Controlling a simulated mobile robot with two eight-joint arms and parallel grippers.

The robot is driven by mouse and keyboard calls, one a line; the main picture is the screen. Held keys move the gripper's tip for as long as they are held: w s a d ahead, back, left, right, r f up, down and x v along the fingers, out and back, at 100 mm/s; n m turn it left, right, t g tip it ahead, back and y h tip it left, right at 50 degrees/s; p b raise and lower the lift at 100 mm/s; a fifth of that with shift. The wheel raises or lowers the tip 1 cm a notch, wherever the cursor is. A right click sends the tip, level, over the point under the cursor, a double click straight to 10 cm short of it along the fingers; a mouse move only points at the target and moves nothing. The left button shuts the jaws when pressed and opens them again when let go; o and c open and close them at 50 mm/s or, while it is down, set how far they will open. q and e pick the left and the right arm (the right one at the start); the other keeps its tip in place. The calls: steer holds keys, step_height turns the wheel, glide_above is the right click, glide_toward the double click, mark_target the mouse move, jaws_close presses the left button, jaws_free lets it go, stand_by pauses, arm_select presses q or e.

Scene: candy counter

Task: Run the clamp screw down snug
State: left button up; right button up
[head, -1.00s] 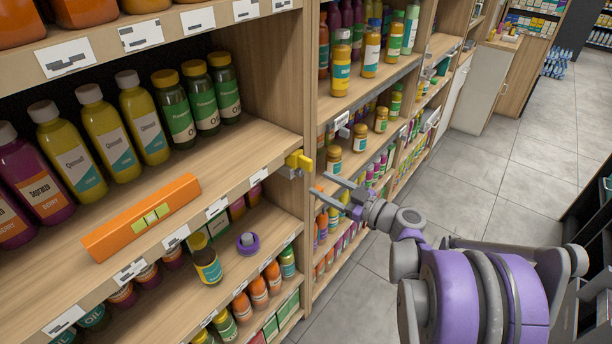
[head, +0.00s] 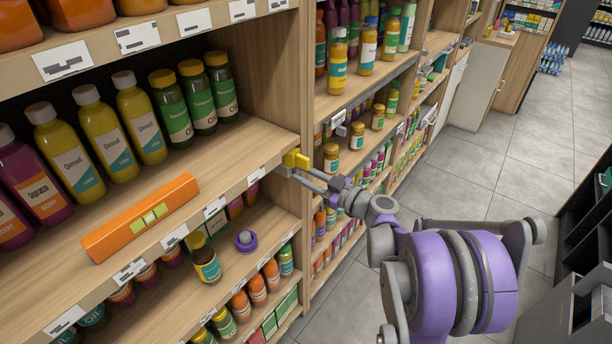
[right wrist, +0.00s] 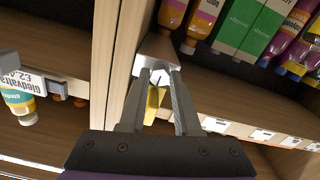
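A yellow and grey clamp (head: 295,159) sits at the right end of the middle shelf's front edge, against the upright. In the right wrist view its grey metal part (right wrist: 158,52) shows just past the fingertips, and a yellow part (right wrist: 154,104) shows between the fingers. I cannot make out the screw clearly. My right gripper (head: 297,178) is at the clamp from the right, just below its yellow part. In the right wrist view its two fingers (right wrist: 160,76) are apart, one on each side of the yellow part, with gaps visible. My left gripper is not in view.
An orange spirit level (head: 142,218) lies on the middle shelf near its front edge. Bottles (head: 105,135) stand behind it. A brown bottle (head: 205,262) and a purple round piece (head: 245,241) are on the shelf below. The aisle floor (head: 480,180) at right is clear.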

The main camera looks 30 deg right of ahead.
jaws_close()
steer(key=m, duration=0.5)
steer(key=shift+a, duration=0.1)
steer(key=o, duration=0.9)
jaws_free()
steer(key=shift+s, duration=0.1)
